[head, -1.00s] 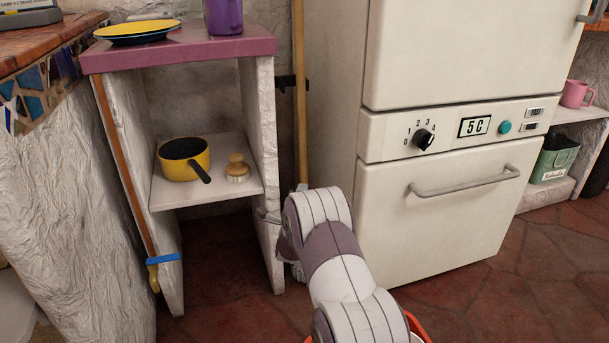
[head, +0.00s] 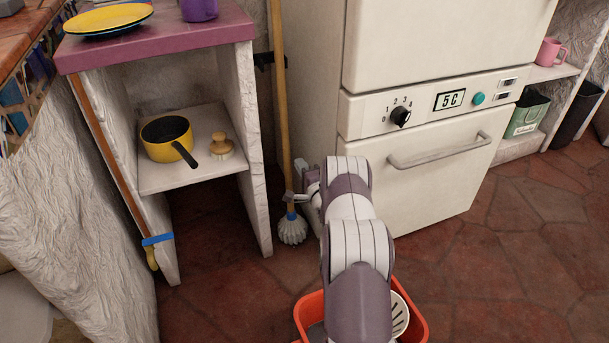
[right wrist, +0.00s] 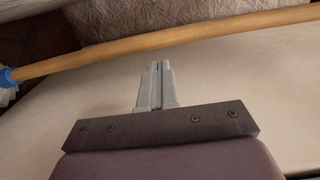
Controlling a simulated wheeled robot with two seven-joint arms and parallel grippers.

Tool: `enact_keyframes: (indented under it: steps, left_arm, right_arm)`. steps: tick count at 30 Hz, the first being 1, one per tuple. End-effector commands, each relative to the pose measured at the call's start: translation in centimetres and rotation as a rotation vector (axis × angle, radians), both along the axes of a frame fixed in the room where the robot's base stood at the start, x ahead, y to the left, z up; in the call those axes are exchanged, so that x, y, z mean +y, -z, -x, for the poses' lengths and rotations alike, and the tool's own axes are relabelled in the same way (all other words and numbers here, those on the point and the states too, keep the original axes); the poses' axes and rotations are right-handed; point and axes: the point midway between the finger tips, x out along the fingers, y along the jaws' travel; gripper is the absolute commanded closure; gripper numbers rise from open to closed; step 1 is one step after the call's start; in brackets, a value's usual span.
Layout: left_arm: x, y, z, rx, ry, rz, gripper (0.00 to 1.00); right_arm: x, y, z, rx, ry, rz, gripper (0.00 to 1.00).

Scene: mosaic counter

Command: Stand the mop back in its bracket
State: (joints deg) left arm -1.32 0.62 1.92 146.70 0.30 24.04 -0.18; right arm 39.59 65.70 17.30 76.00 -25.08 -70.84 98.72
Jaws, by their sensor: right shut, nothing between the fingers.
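The mop (head: 282,120) has a long wooden handle, a blue collar and a white strand head. It stands nearly upright in the gap between shelf unit and fridge, its head (head: 291,229) at the floor. The dark bracket (head: 264,60) is on the wall behind the upper handle; I cannot tell whether it grips the handle. My right gripper (head: 295,198) is shut and empty beside the lower handle, just above the head. In the right wrist view, the handle (right wrist: 180,39) crosses beyond the closed fingertips (right wrist: 153,66), apparently apart from them. My left gripper is out of view.
The white fridge (head: 420,175) stands close right of my right arm. The shelf unit (head: 258,155) is on the left, holding a yellow pan (head: 165,137) and a wooden-handled brush (head: 221,147). An orange bucket (head: 309,317) is under my arm.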

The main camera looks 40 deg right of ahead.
Motion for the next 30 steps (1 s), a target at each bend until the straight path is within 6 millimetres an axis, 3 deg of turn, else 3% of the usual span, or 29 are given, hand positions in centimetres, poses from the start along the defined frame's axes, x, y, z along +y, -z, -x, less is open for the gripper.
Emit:
enact_keyframes:
  steps: [3, 9, 20, 30]
  left_arm:
    - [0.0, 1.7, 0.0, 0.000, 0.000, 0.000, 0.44]
    - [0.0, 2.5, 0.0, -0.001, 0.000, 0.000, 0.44]
    - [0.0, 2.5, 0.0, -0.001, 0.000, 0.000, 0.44]
    - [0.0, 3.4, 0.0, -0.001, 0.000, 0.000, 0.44]
  right_arm:
    - [-0.5, 0.5, -2.0, -0.003, 0.000, 0.002, 1.00]
    - [-1.1, 0.2, -4.0, -0.001, 0.001, 0.000, 1.00]
    - [-1.2, -0.1, -4.3, 0.000, 0.001, 0.000, 1.00]
    - [0.9, 0.0, -8.0, -0.001, -0.001, 0.000, 1.00]
